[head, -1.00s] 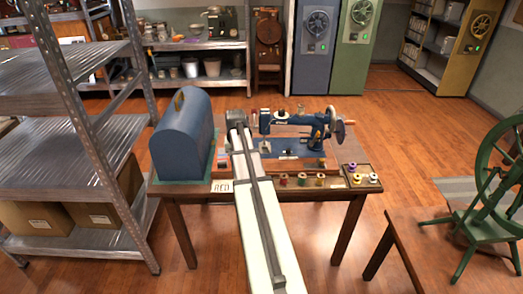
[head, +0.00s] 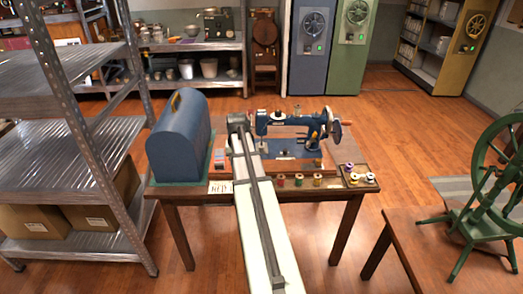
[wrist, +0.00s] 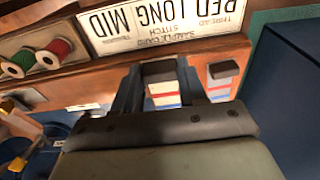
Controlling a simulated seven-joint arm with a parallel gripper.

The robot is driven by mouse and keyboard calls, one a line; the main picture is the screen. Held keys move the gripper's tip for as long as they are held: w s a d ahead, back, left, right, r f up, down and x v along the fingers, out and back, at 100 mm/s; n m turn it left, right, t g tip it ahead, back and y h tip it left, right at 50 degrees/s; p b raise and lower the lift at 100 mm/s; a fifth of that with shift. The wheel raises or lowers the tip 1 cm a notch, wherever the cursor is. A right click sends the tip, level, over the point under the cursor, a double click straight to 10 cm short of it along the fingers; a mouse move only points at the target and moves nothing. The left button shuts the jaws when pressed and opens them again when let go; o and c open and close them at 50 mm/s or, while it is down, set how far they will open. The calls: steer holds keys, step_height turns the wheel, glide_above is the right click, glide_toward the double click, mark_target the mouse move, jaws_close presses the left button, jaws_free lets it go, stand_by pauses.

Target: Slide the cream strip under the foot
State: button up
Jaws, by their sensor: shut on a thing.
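The blue sewing machine (head: 295,125) stands on the wooden table, its needle end near my arm; the foot is too small to make out. In the wrist view my gripper (wrist: 160,72) is shut on a dark-topped piece (wrist: 158,68). A pale strip with red and blue bands (wrist: 165,92) shows below that piece, between the fingers. I cannot tell surely whether it is the cream strip. A similar banded strip (wrist: 220,88) lies apart, right of the fingers, and also shows left of my arm in the head view (head: 220,158). My arm hides the held piece in the head view.
A blue domed cover (head: 180,140) stands at the table's left. A sample card (head: 220,187) reading RED LONG MID lies at the front edge. Several thread spools (head: 299,180) stand in front of the machine, with a spool tray (head: 352,183) at the right.

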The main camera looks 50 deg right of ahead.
steer(key=s+d, duration=0.6)
steer(key=shift+s+d, duration=0.3)
stand_by(0.4)
steer(key=shift+f, duration=0.15)
steer(key=shift+w+d+f, duration=0.1)
steer(key=shift+w+f, duration=0.05)
steer(key=shift+f, duration=0.65)
steer(key=shift+w+d+f, duration=0.1)
steer(key=shift+f, duration=0.65)
steer(key=shift+w+d, duration=0.25)
steer(key=shift+d, duration=0.05)
steer(key=shift+w+d+f, duration=0.1)
steer(key=shift+w+d, duration=0.6)
steer(key=shift+w+d, duration=0.3)
steer(key=shift+w, duration=0.05)
stand_by(0.3)
steer(key=shift+w+d, duration=0.7)
steer(key=shift+d, duration=0.05)
steer(key=shift+f, duration=0.15)
stand_by(0.5)
